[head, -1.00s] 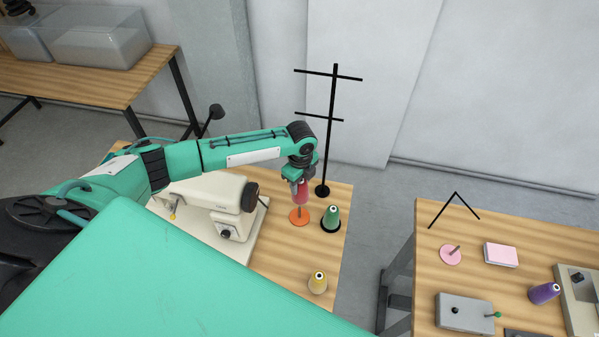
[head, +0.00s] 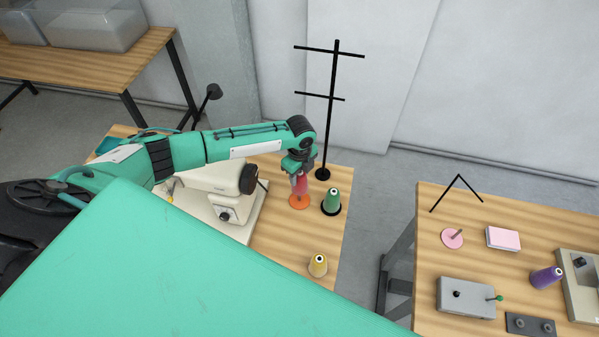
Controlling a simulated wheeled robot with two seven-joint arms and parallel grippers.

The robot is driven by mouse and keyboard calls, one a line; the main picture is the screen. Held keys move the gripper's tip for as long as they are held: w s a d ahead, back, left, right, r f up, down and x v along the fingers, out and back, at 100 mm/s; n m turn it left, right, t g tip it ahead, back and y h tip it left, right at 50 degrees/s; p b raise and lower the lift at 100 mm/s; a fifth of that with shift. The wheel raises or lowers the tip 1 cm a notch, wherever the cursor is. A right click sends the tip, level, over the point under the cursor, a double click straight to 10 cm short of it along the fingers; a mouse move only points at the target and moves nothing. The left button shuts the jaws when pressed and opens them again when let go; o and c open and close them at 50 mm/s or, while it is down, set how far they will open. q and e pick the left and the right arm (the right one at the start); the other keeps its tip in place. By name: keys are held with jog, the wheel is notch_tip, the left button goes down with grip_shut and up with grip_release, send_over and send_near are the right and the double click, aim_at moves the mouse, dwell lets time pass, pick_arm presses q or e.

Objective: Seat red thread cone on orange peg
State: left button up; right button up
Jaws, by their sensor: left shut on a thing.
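The red thread cone (head: 301,186) is upright in my left gripper (head: 299,174), which points straight down and is shut on its upper part. The orange peg's round base (head: 299,203) lies on the wooden table directly below the cone. The cone's bottom is at or just above this base; the peg's pin is hidden, and I cannot tell whether the cone touches the base. My right gripper is not in view.
A green cone (head: 332,199) on a black base stands close to the right. A yellow cone (head: 318,264) stands nearer the front edge. A cream sewing machine (head: 215,190) is to the left, and a black thread stand (head: 329,120) behind.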

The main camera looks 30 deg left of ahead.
pick_arm(q)
jog(key=shift+f+b, duration=1.6)
jog(key=shift+f, duration=0.4)
jog(key=shift+f+b, duration=0.5)
jog(key=shift+f, duration=0.9)
jog(key=o, duration=1.1)
jog(key=shift+o, duration=0.2)
jog(key=shift+r, duration=0.1)
